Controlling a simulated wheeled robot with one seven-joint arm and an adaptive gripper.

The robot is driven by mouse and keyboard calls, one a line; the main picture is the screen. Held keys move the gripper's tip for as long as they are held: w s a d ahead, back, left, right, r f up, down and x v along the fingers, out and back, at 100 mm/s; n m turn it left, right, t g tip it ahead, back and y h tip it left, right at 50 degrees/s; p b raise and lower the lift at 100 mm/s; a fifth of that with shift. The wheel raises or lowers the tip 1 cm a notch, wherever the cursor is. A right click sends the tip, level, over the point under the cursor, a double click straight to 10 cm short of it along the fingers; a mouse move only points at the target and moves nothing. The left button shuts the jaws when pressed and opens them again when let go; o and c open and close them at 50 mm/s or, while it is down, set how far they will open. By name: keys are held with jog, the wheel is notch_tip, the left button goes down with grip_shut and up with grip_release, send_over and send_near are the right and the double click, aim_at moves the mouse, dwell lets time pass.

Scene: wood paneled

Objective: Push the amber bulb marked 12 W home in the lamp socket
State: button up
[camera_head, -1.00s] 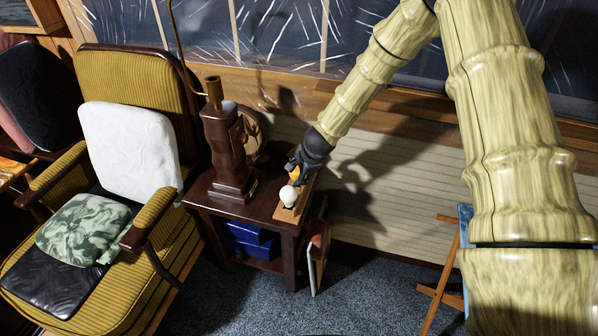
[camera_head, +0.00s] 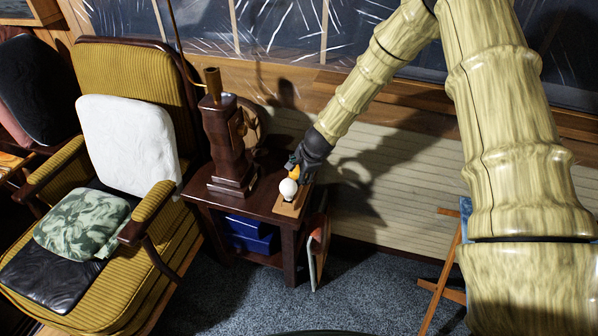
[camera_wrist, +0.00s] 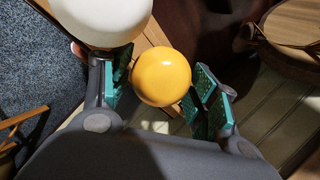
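The amber bulb (camera_head: 295,171) is at the far part of a narrow wooden rack (camera_head: 303,196) on the side table. In the wrist view it is a round yellow-orange globe (camera_wrist: 162,77) between the two fingers. My gripper (camera_head: 297,170) points down at it. Its green-padded fingers (camera_wrist: 163,80) stand spread on either side, very close to the globe; firm contact is not visible. The 12 W mark and the bulb's base are hidden. The dark wooden lamp (camera_head: 226,140) stands left of the rack, with a brass socket (camera_head: 212,82) open upward on top.
A larger white bulb (camera_head: 288,188) sits in the rack close beside the amber one; it also shows in the wrist view (camera_wrist: 103,14). The side table (camera_head: 252,203) has a round wooden object (camera_head: 255,126) behind the lamp. A striped armchair (camera_head: 115,65) stands left.

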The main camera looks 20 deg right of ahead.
jog(key=shift+o, duration=0.5)
jog(key=shift+r, duration=0.1)
jog(key=v, duration=1.1)
jog(key=shift+s+r, duration=0.25)
jog(key=shift+r, duration=0.1)
jog(key=s+f+n+g+h+p, duration=0.2)
jog(key=s+f+n, duration=0.5)
jog(key=s+f, duration=1.1)
jog(key=s+f+n+g, duration=0.1)
jog(key=s+f+n, duration=0.1)
jog(key=s, duration=0.6)
jog(key=s+a+f+n+g, duration=0.1)
jog(key=s+n, duration=0.3)
jog(key=s, duration=0.5)
jog(key=s+f+n, duration=0.2)
jog(key=s+n, duration=0.2)
jog(key=s, duration=0.4)
jog(key=shift+s+a+f+g, duration=0.25)
jog(key=shift+a+f+g, duration=0.15)
jog(key=shift+w, duration=0.15)
